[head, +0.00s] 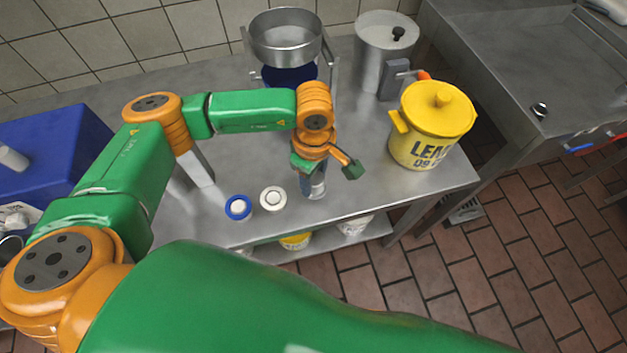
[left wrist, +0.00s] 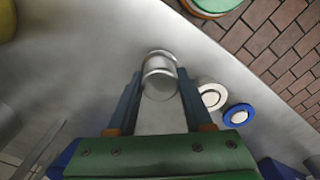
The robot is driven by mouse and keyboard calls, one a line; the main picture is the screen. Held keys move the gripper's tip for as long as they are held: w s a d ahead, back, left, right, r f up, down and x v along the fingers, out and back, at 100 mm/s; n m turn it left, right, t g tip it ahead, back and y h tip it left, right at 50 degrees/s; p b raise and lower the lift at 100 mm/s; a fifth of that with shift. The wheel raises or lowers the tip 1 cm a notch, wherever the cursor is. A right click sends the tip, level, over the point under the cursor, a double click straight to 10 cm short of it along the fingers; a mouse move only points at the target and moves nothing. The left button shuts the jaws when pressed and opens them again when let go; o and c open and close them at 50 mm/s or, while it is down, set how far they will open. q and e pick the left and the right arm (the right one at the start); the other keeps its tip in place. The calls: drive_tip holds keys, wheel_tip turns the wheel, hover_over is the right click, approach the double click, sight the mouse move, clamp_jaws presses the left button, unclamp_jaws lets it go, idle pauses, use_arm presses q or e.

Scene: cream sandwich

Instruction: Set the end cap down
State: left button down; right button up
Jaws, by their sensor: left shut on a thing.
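My left gripper (head: 315,178) is low over the front part of the steel table, right of two small round pieces. In the left wrist view the fingers of my left gripper (left wrist: 160,78) are shut on a silvery cylindrical piece with a rim, which I take to be the end cap (left wrist: 160,65). It shows partly below the gripper in the head view (head: 316,190). I cannot tell whether it touches the table. A white ring-like piece (head: 273,198) and a blue-rimmed white piece (head: 238,207) lie on the table beside it. My right gripper is not in view.
The steel table (head: 385,185) has free room in front. A yellow lidded bucket (head: 432,135) stands at right. A metal canister (head: 382,45) and a metal bowl on a stand (head: 285,40) are behind. A blue crate (head: 50,145) is at left.

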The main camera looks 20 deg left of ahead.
sight(314, 186)
use_arm(q)
wheel_tip(314, 186, down, 2)
drive_tip(key=shift+s+f+p, duration=0.1)
drive_tip(key=shift+f+p, duration=0.15)
drive_tip(key=shift+p, duration=0.1)
drive_tip(key=shift+f, duration=0.1)
drive_tip(key=shift+f+b, duration=0.2)
drive_tip(key=shift+b, duration=0.15)
drive_tip(key=shift+c, duration=1.5)
unclamp_jaws()
drive_tip(key=shift+r, duration=0.1)
drive_tip(key=shift+r, duration=0.1)
